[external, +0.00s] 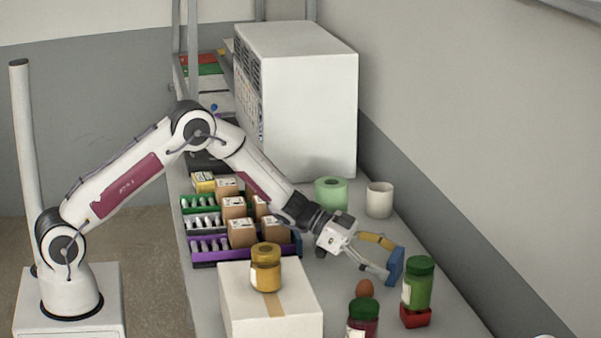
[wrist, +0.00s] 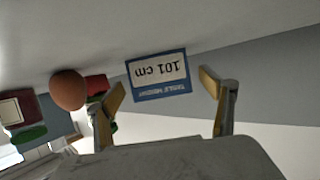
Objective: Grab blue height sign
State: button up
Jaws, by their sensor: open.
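The blue height sign (external: 396,266) stands on the table at the right of the external view, just beyond my gripper's fingertips. In the wrist view the sign (wrist: 158,77) appears upside down, a white panel reading "101 cm" with a blue border. My gripper (external: 378,255) is open. Its two yellow-padded fingers in the wrist view (wrist: 163,88) are spread to either side of the sign, with gaps visible between the pads and the sign. I cannot tell exactly how deep the fingers reach toward it.
A brown egg (external: 365,289) and a dark red jar (external: 362,318) are in front. A cardboard box (external: 270,315) bears a yellow jar (external: 266,268).

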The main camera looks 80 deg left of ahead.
jog(key=shift+x, duration=1.05)
jog(key=c, duration=1.2)
